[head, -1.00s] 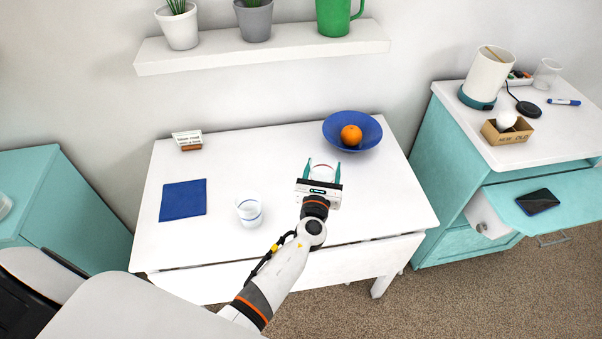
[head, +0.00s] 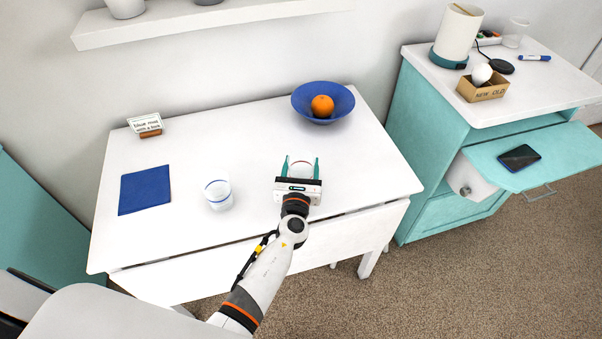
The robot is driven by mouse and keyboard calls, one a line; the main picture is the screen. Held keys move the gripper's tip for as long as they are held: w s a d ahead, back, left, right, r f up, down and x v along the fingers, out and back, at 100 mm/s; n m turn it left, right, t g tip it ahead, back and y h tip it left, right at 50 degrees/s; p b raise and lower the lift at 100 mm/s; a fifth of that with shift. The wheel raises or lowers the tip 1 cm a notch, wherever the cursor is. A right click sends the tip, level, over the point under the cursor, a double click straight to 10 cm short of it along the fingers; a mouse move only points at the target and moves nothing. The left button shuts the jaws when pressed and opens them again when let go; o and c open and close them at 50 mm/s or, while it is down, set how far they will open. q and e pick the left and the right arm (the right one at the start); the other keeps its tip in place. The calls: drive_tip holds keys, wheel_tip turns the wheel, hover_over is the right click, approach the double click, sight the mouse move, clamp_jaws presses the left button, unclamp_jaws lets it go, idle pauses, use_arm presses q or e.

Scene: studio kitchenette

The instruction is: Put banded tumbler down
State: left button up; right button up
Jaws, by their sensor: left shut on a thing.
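My left gripper (head: 301,166) is shut on a clear tumbler (head: 302,169) with a thin reddish band. It holds it over the right part of the white table; whether the tumbler's base touches the top cannot be told, as the gripper hides its lower part. A second clear tumbler (head: 218,196) with a blue band stands upright on the table, left of the gripper and apart from it. The white table (head: 250,140) also bears a flat blue mat (head: 145,190) at left. My right gripper is not in view.
A blue bowl (head: 341,106) with an orange (head: 322,106) stands at the table's back right. A small sign (head: 146,124) stands at the back left. A teal cabinet (head: 425,130) is at right, with a phone (head: 519,157) on its pull-out board. The table's middle is clear.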

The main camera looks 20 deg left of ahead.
use_arm(q)
drive_tip(key=shift+f, duration=0.15)
drive_tip(key=o, duration=1.1)
drive_tip(key=shift+f, duration=0.1)
drive_tip(key=shift+r+p, duration=0.3)
drive_tip(key=shift+r, duration=0.05)
drive_tip(key=b+v, duration=0.1)
drive_tip(key=v, duration=1.1)
drive_tip(key=shift+f, duration=0.15)
